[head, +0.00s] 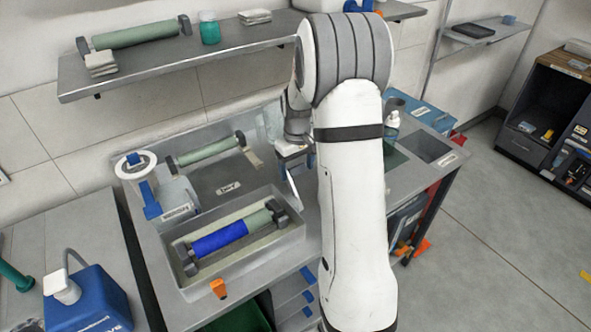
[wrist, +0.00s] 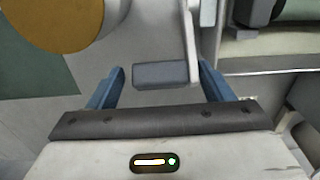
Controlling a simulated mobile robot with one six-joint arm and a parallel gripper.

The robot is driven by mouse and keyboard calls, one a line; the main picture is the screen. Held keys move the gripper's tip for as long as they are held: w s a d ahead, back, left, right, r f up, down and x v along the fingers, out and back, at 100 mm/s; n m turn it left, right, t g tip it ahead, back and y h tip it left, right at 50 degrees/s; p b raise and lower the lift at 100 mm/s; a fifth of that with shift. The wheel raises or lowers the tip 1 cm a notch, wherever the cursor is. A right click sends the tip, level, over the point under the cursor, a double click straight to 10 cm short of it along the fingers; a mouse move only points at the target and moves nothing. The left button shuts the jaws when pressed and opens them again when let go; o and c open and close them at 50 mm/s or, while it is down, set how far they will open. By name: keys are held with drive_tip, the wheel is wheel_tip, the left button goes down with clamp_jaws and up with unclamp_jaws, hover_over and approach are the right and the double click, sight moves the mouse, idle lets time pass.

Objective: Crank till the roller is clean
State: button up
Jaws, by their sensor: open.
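The roller (head: 220,239) lies in a grey tray (head: 283,244) on the bench. Blue ink covers much of its length, and the right end is pale green. Dark grey brackets hold its ends. To the right of the tray stands a pale crank arm (head: 292,186). In the wrist view the crank arm (wrist: 191,35) leads to a grey handle block (wrist: 160,75). My gripper (wrist: 161,78) is open, with a blue finger on each side of the block and a gap at both. My gripper (head: 300,160) is partly hidden behind my arm in the head view.
A second green roller (head: 210,151) lies behind the tray. A bottle unit (head: 160,190) stands left of it. An orange clip (head: 218,289) is on the tray's front. A shelf (head: 180,62) runs above.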

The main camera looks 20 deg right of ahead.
drive_tip(key=shift+c, duration=0.5)
drive_tip(key=shift+r, duration=0.1)
drive_tip(key=c, duration=1.1)
drive_tip(key=shift+b, duration=0.35)
